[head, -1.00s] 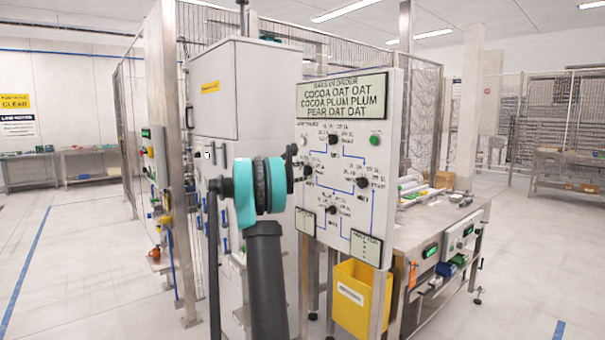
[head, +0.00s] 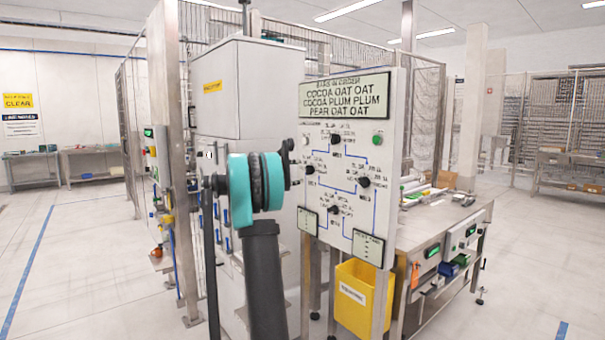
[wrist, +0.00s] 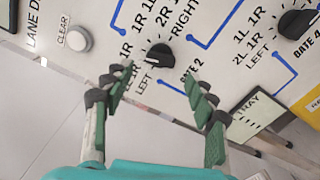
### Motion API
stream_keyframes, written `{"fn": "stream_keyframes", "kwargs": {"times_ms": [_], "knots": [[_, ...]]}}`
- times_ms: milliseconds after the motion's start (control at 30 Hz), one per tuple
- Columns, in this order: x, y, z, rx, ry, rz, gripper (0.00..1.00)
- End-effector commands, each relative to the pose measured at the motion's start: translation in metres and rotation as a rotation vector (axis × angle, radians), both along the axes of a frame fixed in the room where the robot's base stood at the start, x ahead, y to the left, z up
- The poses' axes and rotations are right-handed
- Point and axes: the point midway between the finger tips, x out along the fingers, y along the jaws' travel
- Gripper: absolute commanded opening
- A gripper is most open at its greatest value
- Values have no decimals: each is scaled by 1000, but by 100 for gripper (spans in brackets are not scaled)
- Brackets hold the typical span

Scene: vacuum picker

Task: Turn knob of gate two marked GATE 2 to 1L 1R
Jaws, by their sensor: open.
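The gate two knob (wrist: 159,56) is a round black dial on the white panel, next to the printed words GATE 2. Labels with 1R, 1L, 2R, LEFT and RIGHT ring it. A short pale mark shows on it, but I cannot tell its setting for certain. In the head view the same knob (head: 309,170) is at the panel's left side. My gripper (wrist: 158,80) is open and empty, its dark-padded fingers spread on either side, just below the knob in the wrist view. No finger visibly touches it. The head view does not show the fingers clearly.
The panel (head: 347,240) carries other black knobs, one marked GATE 4 (wrist: 298,22), and a pale CLEAR button (wrist: 76,38) near the gate two knob. A display (head: 346,96) lists cocoa, oat, plum and pear. A yellow bin (head: 358,300) hangs below.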

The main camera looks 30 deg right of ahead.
Motion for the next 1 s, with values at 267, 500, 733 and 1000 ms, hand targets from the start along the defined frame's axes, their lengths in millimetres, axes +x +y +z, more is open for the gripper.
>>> {"fn": "stream_keyframes", "kwargs": {"times_ms": [267,500,733,1000], "knots": [[-4,53,0,1,0,2,57],[-6,71,0,0,0,0,57],[-6,73,0,0,0,0,57],[-6,72,0,0,0,0,57]]}}
